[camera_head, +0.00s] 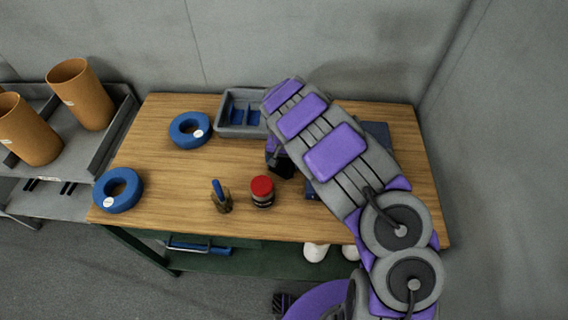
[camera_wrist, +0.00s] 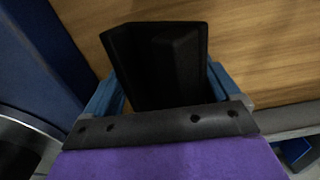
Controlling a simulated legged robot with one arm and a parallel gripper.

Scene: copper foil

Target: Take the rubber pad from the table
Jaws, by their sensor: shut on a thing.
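The rubber pad looks like a black, thick, angled block (camera_wrist: 135,60) in the wrist view. My gripper (camera_wrist: 163,85) has blue fingers on both sides of it and is shut on it. In the head view the black pad (camera_head: 284,167) shows just below the purple end of my arm, over the middle of the wooden table (camera_head: 150,160). My arm hides part of the gripper there. I cannot tell whether the pad touches the table.
A dark blue object (camera_head: 378,132) lies mostly hidden under my arm. A red-lidded jar (camera_head: 262,192) and a small brown holder (camera_head: 222,203) stand at the front. Blue rings (camera_head: 180,141) are at the left, and a grey tray (camera_head: 228,130) is behind. The left tabletop middle is clear.

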